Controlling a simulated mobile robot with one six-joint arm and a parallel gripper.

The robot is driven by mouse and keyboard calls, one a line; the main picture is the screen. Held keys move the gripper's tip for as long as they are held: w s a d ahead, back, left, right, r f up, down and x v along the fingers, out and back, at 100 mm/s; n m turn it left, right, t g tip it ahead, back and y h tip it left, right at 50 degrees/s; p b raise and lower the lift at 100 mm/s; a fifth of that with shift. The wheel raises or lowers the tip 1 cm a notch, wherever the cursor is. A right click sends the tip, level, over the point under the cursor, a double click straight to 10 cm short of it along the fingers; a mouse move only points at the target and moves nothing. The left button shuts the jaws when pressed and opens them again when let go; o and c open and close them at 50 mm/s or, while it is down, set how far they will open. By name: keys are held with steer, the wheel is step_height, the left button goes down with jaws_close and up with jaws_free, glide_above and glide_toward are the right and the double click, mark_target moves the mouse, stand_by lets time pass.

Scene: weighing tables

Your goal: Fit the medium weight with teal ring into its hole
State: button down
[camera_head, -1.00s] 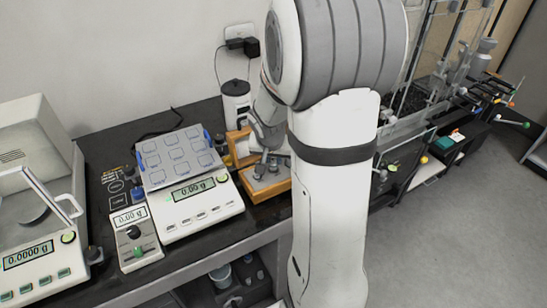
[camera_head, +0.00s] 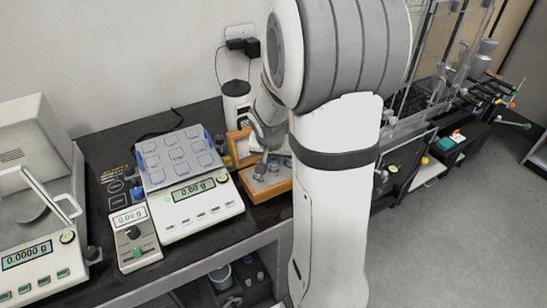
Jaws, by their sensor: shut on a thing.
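A wooden weight box (camera_head: 278,190) stands on the dark bench, left of my arm in the picture. Its raised part or lid (camera_head: 241,134) shows behind. Small grey weights stand in it, too small to tell their rings apart. My gripper (camera_head: 262,163) points down over the box, close above its top. It is shut on a small grey weight (camera_head: 260,171) between its fingers. I cannot make out a teal ring on this weight. The hole for it is hidden or too small to see. My arm covers the right end of the box.
A balance with a blue-edged pan (camera_head: 178,155) stands just left of the box. A smaller scale (camera_head: 135,241) and a larger balance with a draft shield (camera_head: 40,215) are farther left. A white and black container (camera_head: 236,101) stands behind the box.

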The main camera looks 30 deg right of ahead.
steer(key=shift+f, duration=0.2)
steer(key=shift+f+b, duration=0.35)
steer(key=shift+b, duration=0.25)
steer(key=shift+f+b, duration=0.65)
steer(key=shift+b, duration=0.1)
steer(key=c, duration=1.2)
jaws_free()
steer(key=shift+c, duration=0.2)
steer(key=v, duration=0.8)
steer(key=shift+p, duration=0.3)
steer(key=s+a+r+n+y, duration=0.1)
steer(key=s+a+n, duration=0.1)
steer(key=s+a, duration=0.2)
steer(key=s+a+r+n+p, duration=0.1)
steer(key=s+a+r+n, duration=0.1)
steer(key=s, duration=0.4)
steer(key=s+a+r+n+g+y+p, duration=0.1)
steer(key=s+a+r+n, duration=0.1)
steer(key=s+a, duration=0.4)
steer(key=shift+n+y, duration=0.3)
steer(key=shift+n, duration=0.4)
